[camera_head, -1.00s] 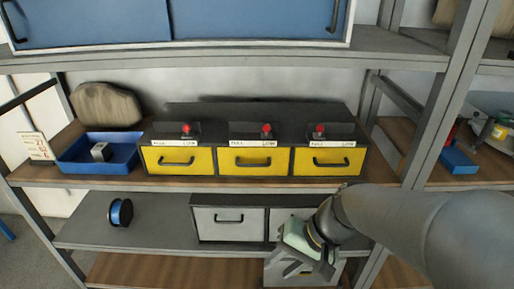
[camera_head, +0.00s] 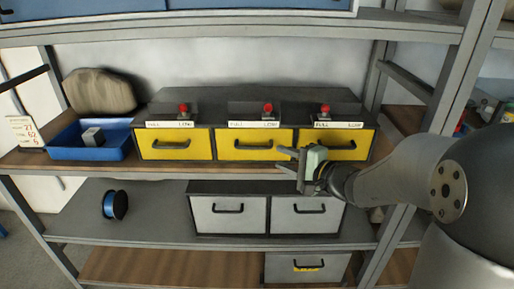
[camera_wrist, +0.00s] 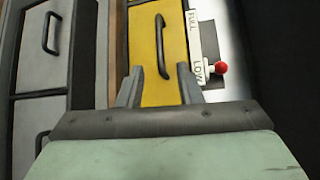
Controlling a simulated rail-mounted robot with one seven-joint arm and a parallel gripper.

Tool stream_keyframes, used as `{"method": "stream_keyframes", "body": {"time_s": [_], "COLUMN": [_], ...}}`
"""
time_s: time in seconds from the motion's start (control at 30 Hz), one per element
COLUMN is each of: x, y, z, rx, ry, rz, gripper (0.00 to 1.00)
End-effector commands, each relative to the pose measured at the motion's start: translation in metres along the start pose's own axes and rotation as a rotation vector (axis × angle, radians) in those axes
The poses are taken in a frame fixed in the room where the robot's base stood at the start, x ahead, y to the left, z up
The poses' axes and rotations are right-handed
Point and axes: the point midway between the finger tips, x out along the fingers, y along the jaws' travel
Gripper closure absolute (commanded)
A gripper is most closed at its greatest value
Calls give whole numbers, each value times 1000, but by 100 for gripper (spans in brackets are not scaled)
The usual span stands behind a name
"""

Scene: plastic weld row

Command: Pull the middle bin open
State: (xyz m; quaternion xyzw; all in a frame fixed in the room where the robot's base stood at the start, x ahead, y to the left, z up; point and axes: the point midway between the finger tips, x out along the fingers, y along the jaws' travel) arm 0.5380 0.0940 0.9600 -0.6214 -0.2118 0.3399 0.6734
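The middle bin (camera_head: 229,154) is a yellow drawer with a black handle (camera_head: 254,146), shut flush between two other yellow bins. A label with FULL and LOW runs above it, and a red knob (camera_head: 267,107) stands near LOW. My gripper (camera_head: 286,161) is in front of the row, near the middle bin's lower right side. In the wrist view, my open gripper (camera_wrist: 159,69) faces a yellow bin (camera_wrist: 143,40), apparently the middle one. The near end of its handle (camera_wrist: 161,45) appears between the fingertips. I see no grip on it; the remaining gap is unclear.
The left yellow bin (camera_head: 154,148) and right yellow bin (camera_head: 360,145) are shut. Grey bins (camera_head: 229,224) sit on the shelf below. A blue tray (camera_head: 65,151) with a grey block stands left, and a blue spool (camera_head: 115,205) lies below. A shelf post (camera_head: 452,95) stands right.

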Motion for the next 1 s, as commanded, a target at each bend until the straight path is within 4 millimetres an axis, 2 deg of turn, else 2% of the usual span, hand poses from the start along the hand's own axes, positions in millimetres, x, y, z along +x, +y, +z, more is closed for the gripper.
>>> {"method": "stream_keyframes", "body": {"time_s": [0.1,0.3,0.5,0.7,0.93,1.0], "x": [28,69,96,105,106,106], "y": [0,0,0,0,0,0], "z": [1,1,0,1,0,0], "rx": [2,1,0,0,0,0], "ry": [-3,-3,-1,-1,0,0], "rz": [2,2,2,1,1,1], "gripper": [68,68,68,68,68,87]}}
